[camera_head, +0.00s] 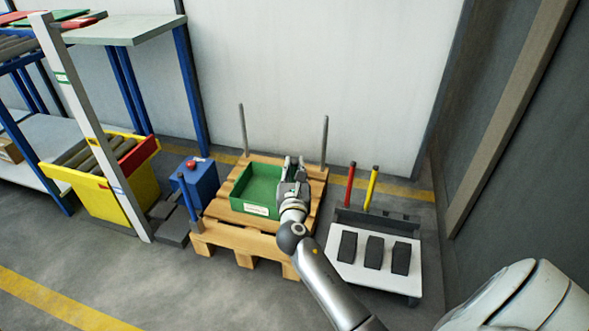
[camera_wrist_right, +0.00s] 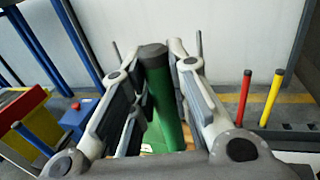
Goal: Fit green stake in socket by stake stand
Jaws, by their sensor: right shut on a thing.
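My right gripper (camera_head: 293,175) is over the right side of the pallet. In the right wrist view it (camera_wrist_right: 160,95) is shut on the green stake (camera_wrist_right: 163,105), which stands close to upright between the fingers, dark cap up. Its lower end is hidden, so I cannot tell whether it touches anything. The stake stand (camera_head: 385,217) is to the right on a white cart and holds a red stake (camera_head: 349,185) and a yellow stake (camera_head: 371,188), also seen in the right wrist view. I cannot make out the socket. My left gripper is not in view.
A green bin (camera_head: 240,206) sits on the wooden pallet (camera_head: 247,242). Grey posts (camera_head: 242,130) (camera_head: 324,142) rise at its back corners and a blue post (camera_head: 187,197) at its front left. Dark blocks (camera_head: 374,252) lie on the cart. A yellow bin (camera_head: 85,190) stands left.

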